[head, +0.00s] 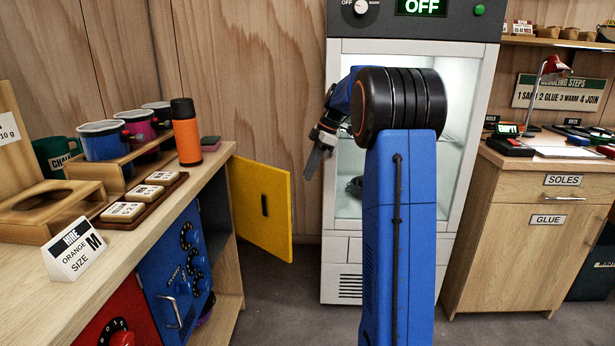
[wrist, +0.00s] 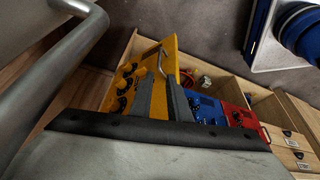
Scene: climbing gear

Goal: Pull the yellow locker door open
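The yellow locker door (head: 262,208) stands swung out from the far end of the left counter, with a small dark plate on the face toward the head camera.
A blue door (head: 172,270) and a red door (head: 108,315) sit in the counter front. An orange bottle (head: 186,132) and mugs stand on top. A white cabinet (head: 462,130) stands behind my arm. Floor (head: 285,300) between the counter and cabinet is clear.

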